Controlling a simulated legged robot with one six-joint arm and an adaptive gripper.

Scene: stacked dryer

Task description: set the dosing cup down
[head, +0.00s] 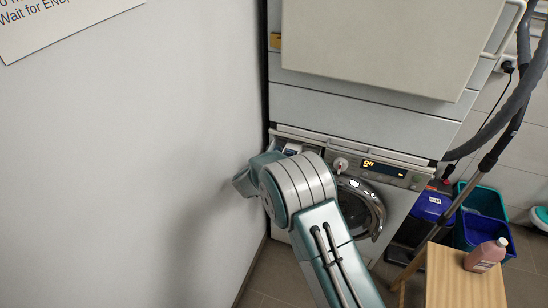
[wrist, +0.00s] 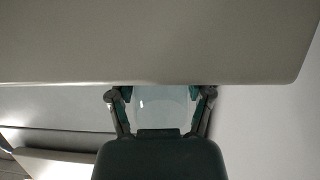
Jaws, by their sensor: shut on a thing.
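The dosing cup (wrist: 160,106) is a clear, see-through cup in the wrist view. It sits between the two fingers of my gripper (wrist: 160,96), which are shut on it. A broad beige-grey surface fills the upper part of that view, and its edge runs just beyond the fingertips. I cannot tell whether the cup touches it. In the head view my arm covers the left part of the washer front, and the gripper and cup are hidden behind it.
The washer (head: 398,207) has a lit display and a round door. A large pale panel (head: 390,40) sits above it. A white wall (head: 130,150) is close on the left. A pink bottle (head: 486,255) stands on a wooden stool (head: 450,285); bins (head: 480,230) and a hose are at right.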

